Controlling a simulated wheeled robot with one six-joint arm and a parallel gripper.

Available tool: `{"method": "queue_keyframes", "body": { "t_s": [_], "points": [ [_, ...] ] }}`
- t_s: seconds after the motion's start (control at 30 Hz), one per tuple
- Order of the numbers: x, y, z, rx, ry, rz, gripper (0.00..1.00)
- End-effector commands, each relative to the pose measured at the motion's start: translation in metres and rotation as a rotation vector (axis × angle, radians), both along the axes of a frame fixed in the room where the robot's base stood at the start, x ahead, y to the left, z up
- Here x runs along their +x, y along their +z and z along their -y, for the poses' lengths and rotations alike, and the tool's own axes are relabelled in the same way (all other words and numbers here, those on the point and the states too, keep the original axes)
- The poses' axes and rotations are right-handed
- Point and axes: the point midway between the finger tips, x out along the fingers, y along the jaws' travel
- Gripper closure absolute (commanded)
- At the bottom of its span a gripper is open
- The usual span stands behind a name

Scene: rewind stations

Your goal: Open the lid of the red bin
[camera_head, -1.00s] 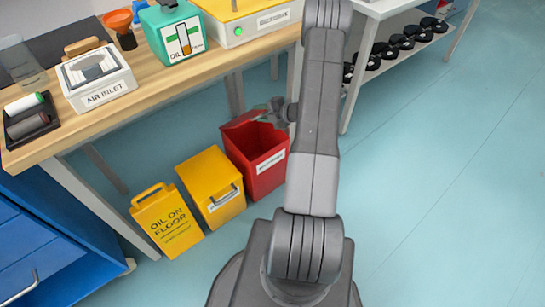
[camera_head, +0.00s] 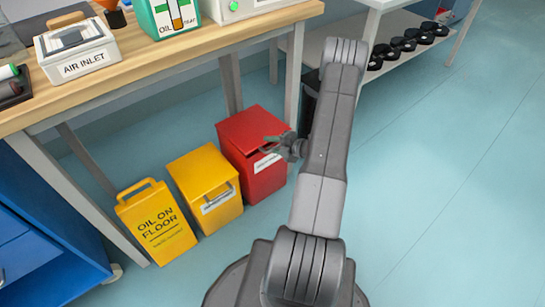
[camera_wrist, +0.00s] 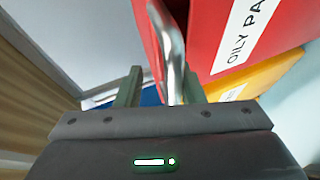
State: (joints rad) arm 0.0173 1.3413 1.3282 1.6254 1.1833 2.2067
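The red bin (camera_head: 264,172) stands on the floor beside the bench, with a white label on its front. Its red lid (camera_head: 248,124) lies down over the top; a dark line shows under its front edge, and I cannot tell whether it is fully closed. My gripper (camera_head: 273,141) is at the bin's upper front edge, from the right. In the wrist view my gripper (camera_wrist: 162,78) has its two fingers apart, with a metal handle (camera_wrist: 172,48) running between them, closer to the right finger. The red bin's labelled face (camera_wrist: 270,35) fills the upper right there.
A yellow bin (camera_head: 203,181) stands just left of the red bin, and a yellow "oil on floor" sign (camera_head: 157,226) beyond it. The wooden bench (camera_head: 130,75) and its legs are behind. Open floor (camera_head: 450,200) lies right.

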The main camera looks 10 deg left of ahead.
Motion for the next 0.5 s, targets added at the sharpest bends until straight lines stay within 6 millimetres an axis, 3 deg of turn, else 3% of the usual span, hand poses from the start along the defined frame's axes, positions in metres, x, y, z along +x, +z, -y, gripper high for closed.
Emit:
{"method": "queue_keyframes", "body": {
  "t_s": [0.03,0.2,0.5],
  "points": [
    [-0.001,-0.013,0.001,0.015,-0.001,0.009,0.66],
    [-0.001,-0.026,0.002,0.061,-0.001,0.047,0.66],
    [-0.001,-0.034,0.002,0.097,0.0,0.076,0.66]
  ]
}}
